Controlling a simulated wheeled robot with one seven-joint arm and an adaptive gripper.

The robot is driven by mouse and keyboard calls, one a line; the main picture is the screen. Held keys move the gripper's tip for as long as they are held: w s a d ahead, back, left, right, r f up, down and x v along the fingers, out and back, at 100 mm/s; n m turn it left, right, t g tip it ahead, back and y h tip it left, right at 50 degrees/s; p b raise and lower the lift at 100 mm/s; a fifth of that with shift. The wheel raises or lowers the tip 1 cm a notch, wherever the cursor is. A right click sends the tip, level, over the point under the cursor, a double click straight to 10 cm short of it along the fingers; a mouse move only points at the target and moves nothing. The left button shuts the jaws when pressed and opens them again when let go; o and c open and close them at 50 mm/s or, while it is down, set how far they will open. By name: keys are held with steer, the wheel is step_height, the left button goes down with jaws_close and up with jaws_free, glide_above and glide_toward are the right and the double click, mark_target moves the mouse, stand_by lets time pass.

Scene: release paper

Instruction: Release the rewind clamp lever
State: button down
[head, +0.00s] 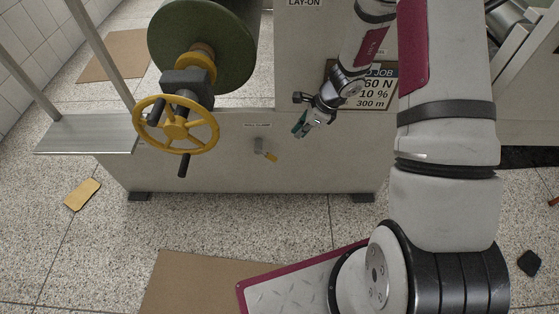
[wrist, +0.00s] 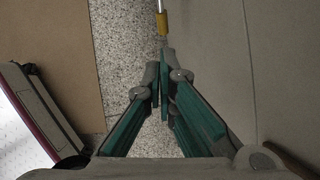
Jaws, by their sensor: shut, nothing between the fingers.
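The clamp lever (head: 259,146) sits on the grey front panel of the machine below a small label. It has a grey body and a yellow grip that slants down to the right. In the wrist view, its yellow grip (wrist: 162,23) and thin rod are at the top centre, beyond my fingertips. My gripper (head: 299,130) is to the right of the lever in the head view, apart from it. Its teal-padded fingers (wrist: 160,82) are shut with nothing between them.
A yellow handwheel (head: 208,139) with a dark handle stands left of the lever, below a large green roll (head: 231,45). A job sign (head: 377,100) is behind my arm. A brown mat (head: 185,282) lies on the speckled floor. The panel around the lever is clear.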

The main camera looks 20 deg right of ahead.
steer(key=f, duration=0.3)
steer(key=shift+s+d+m, duration=0.15)
steer(key=shift+d+m, duration=0.15)
steer(key=shift+m, duration=0.1)
steer(key=shift+b, duration=0.3)
steer(key=b, duration=0.5)
glide_above(276, 161)
steer(key=s+d, duration=0.2)
step_height(276, 161, down, 11)
steer(key=shift+w+a+f, duration=0.3)
steer(key=shift+w+f, duration=0.15)
steer(key=shift+w, duration=0.1)
